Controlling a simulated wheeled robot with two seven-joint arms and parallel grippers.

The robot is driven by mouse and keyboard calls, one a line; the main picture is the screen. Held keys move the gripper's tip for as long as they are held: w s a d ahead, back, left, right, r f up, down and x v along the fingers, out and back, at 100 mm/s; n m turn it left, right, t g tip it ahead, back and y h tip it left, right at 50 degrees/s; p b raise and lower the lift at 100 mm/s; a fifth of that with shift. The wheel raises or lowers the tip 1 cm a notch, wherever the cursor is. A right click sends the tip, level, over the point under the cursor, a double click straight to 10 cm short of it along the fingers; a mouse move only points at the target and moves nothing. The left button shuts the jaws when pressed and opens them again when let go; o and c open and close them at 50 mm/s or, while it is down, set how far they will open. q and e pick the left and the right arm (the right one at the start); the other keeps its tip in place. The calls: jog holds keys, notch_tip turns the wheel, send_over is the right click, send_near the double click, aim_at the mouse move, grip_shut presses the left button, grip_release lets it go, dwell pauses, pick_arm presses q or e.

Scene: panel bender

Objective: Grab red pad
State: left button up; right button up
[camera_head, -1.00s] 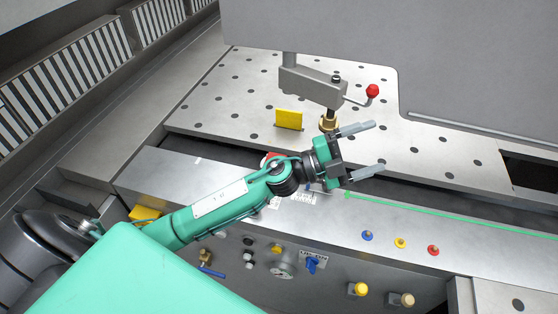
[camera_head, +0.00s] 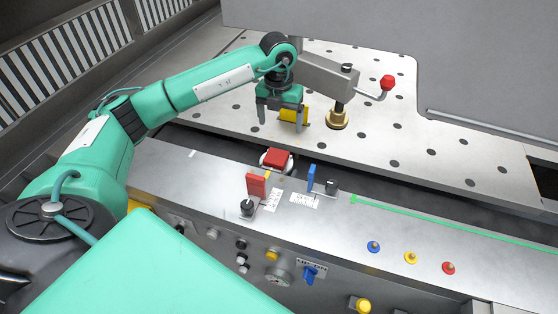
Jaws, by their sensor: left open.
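A thin red pad (camera_head: 256,185) stands upright on the front metal ledge, beside a black knob. A thicker red block (camera_head: 276,158) lies on a white round base at the ledge's back edge; I cannot tell for sure which of the two is the task's red pad. My left gripper (camera_head: 280,127) is open and empty, fingers pointing down, above and behind both red things and apart from them. A yellow pad (camera_head: 294,116) on the perforated table is partly hidden by its right finger. My right gripper is not in view.
A blue upright pad (camera_head: 311,177) and a black knob stand right of the red pad. A clamp arm with a red ball handle (camera_head: 387,83) and brass foot (camera_head: 337,119) stands right of the gripper. A dark gap separates the ledge (camera_head: 400,217) from the perforated table (camera_head: 215,103).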

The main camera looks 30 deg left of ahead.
pick_arm(q)
jog(key=a, duration=0.1)
jog(key=p, duration=0.3)
send_over(276, 156)
jog(key=f, duration=0.8)
jog(key=shift+w+d+f, duration=0.1)
jog(key=shift+w+f, duration=0.05)
jog(key=shift+w, duration=0.1)
jog(key=shift+f, duration=0.2)
jog(key=f+p, duration=0.2)
jog(key=f, duration=0.2)
jog(key=shift+s+p, duration=0.25)
jog(key=shift+p, duration=0.15)
jog(key=shift+f, duration=0.45)
jog(key=shift+c, duration=0.3)
jog(key=c, duration=1.1)
